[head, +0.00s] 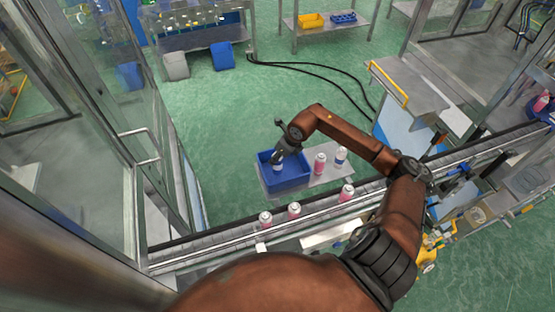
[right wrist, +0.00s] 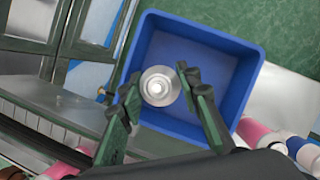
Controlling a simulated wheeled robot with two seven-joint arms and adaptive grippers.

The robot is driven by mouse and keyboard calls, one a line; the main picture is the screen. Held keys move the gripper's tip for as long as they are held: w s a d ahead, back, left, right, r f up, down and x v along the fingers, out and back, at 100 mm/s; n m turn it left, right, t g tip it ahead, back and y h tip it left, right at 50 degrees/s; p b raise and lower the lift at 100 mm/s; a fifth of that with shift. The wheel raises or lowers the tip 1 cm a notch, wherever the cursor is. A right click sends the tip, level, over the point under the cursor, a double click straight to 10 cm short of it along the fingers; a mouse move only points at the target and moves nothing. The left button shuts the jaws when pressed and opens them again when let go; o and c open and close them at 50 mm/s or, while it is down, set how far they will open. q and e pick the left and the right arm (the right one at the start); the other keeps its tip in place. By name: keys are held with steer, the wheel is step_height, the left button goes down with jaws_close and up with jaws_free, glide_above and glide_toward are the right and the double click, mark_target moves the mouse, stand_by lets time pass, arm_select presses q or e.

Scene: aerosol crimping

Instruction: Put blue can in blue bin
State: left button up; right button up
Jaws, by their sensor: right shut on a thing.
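The blue bin (head: 290,182) stands on the small metal table beyond the conveyor. It fills the middle of the right wrist view (right wrist: 240,60). My right gripper (head: 279,157) points down over the bin. In the right wrist view its two dark fingers (right wrist: 160,92) are on either side of a can (right wrist: 158,86), shut on it. From above, only the can's silvery round top shows clearly there. In the head view a small part of the can (head: 277,168) shows below the fingers, within the bin's outline. Whether it touches the bin floor I cannot tell. My left gripper is not in view.
A pink can (head: 320,164) and a white-and-blue can (head: 341,157) stand on the metal table (head: 318,183), right of the bin. Several pink cans, one here (head: 294,212), stand along the conveyor (head: 215,237). A glass-walled enclosure (head: 95,110) is at left.

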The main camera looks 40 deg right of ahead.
steer(key=shift+w+d+f, duration=0.1)
steer(key=shift+w+f, duration=0.05)
steer(key=shift+f, duration=0.05)
steer(key=p+x, duration=0.1)
steer(key=x, duration=0.1)
steer(key=shift+d+f, duration=0.15)
steer(key=shift+f, duration=0.3)
steer(key=shift+f+p, duration=0.35)
steer(key=shift+p, duration=0.1)
steer(key=shift+d+f, duration=0.1)
steer(key=shift+f, duration=0.1)
steer(key=shift+f+b, duration=0.2)
steer(key=shift+b, duration=0.1)
steer(key=o, duration=1.1)
steer(key=shift+r, duration=0.1)
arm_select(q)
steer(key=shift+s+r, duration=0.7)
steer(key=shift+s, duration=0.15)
arm_select(e)
steer(key=shift+o, duration=0.2)
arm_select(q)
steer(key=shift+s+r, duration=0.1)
arm_select(e)
steer(key=shift+r, duration=0.1)
